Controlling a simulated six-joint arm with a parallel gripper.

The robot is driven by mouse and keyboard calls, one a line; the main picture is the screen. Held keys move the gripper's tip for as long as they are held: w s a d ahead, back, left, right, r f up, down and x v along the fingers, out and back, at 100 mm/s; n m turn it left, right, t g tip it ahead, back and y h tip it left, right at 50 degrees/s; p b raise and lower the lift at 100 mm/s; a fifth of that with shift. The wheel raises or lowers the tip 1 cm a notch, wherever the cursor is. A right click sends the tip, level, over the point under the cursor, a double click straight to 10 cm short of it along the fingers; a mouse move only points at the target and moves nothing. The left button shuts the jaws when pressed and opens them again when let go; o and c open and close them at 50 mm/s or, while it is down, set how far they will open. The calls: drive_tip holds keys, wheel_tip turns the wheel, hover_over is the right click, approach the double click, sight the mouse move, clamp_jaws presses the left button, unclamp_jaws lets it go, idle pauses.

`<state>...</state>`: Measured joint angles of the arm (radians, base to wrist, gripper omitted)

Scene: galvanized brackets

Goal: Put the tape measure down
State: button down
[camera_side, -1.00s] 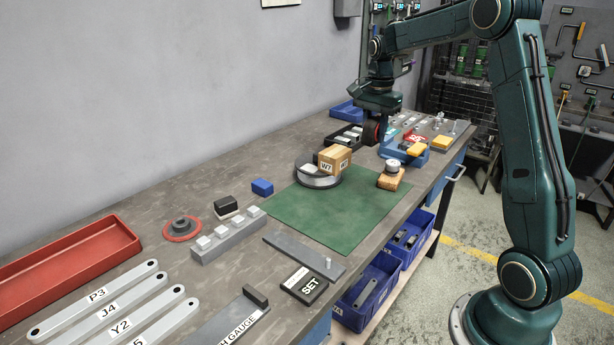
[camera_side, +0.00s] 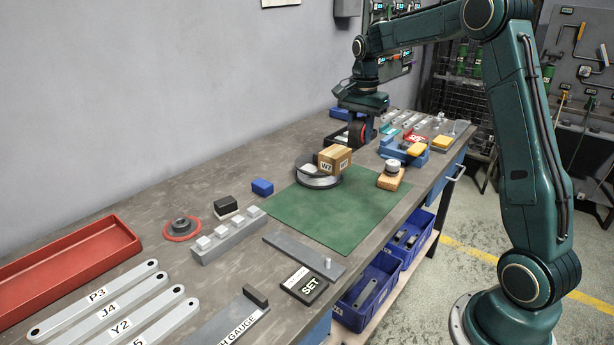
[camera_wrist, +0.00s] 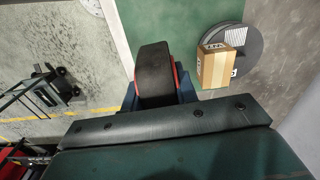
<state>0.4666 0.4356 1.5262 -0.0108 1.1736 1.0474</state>
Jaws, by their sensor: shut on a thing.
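The tape measure (camera_wrist: 154,75), black with red edges, sits between the jaws of my gripper (camera_wrist: 158,90) in the wrist view. In the side view my gripper (camera_side: 362,130) is shut on it at the far part of the bench, and a red bit of the tape measure (camera_side: 361,133) shows beside the fingers. I cannot tell from these views how far its underside is from the bench.
A black tray (camera_side: 336,138) lies by my gripper. The mat's near part is clear.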

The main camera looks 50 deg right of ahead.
drive_tip(key=w+a+n, duration=0.2)
drive_tip(key=w+a, duration=0.1)
drive_tip(key=a, duration=0.6)
drive_tip(key=w+a+n, duration=0.2)
drive_tip(key=w+a, duration=0.1)
drive_tip(key=a, duration=0.6)
drive_tip(key=n, duration=0.4)
hover_over(242, 275)
wheel_tip(242, 275, down, 16)
drive_tip(key=shift+r, duration=0.2)
drive_tip(key=shift+f, duration=0.1)
drive_tip(key=shift+f, duration=2.05)
drive_tip(key=shift+f, duration=0.1)
drive_tip(key=c, duration=1.1)
unclamp_jaws()
